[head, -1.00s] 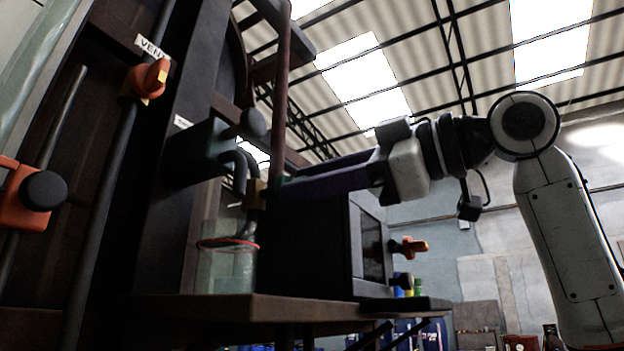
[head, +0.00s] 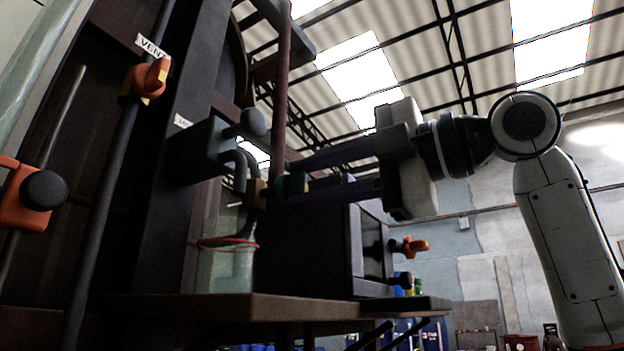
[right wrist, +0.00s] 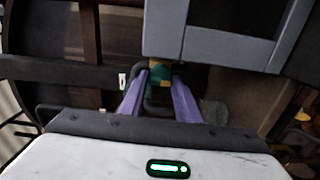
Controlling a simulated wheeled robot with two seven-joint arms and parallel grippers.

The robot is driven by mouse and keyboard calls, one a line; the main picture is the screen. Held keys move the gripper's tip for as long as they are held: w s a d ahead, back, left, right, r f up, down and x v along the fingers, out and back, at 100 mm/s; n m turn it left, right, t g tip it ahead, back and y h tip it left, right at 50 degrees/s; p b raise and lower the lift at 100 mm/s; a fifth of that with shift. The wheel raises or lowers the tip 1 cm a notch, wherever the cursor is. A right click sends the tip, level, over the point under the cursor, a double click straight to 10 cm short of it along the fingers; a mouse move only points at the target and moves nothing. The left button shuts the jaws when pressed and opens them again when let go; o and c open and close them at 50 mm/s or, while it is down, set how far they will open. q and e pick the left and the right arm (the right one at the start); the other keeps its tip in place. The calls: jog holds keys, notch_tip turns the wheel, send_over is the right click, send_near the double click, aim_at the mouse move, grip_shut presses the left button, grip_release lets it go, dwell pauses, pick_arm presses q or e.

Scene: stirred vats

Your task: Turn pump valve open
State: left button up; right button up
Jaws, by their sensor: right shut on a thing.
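The pump valve has a green handle (head: 291,184) on a brass-coloured fitting (head: 256,193), beside the dark pump body (head: 207,150) and its bent pipe. My right gripper (head: 297,180) reaches in from the right, its two purple fingers one above the other on either side of the green handle. It is shut on that handle. In the right wrist view, the green handle (right wrist: 158,78) shows between the purple fingertips (right wrist: 160,88), partly hidden by them. My left gripper is not in view.
An orange vent valve (head: 150,78) sits on a pipe at upper left under a VENT label. An orange clamp with a black knob (head: 43,191) is at far left. A glass jar (head: 225,270) stands below the pump on a shelf (head: 240,307). A dark box (head: 310,245) stands behind.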

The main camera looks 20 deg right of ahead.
dwell(0.6)
jog(key=o, duration=0.8)
jog(key=shift+s, duration=0.1)
jog(key=b+v, duration=0.1)
jog(key=v, duration=0.9)
jog(key=shift+b, duration=0.4)
jog(key=shift+d, duration=0.15)
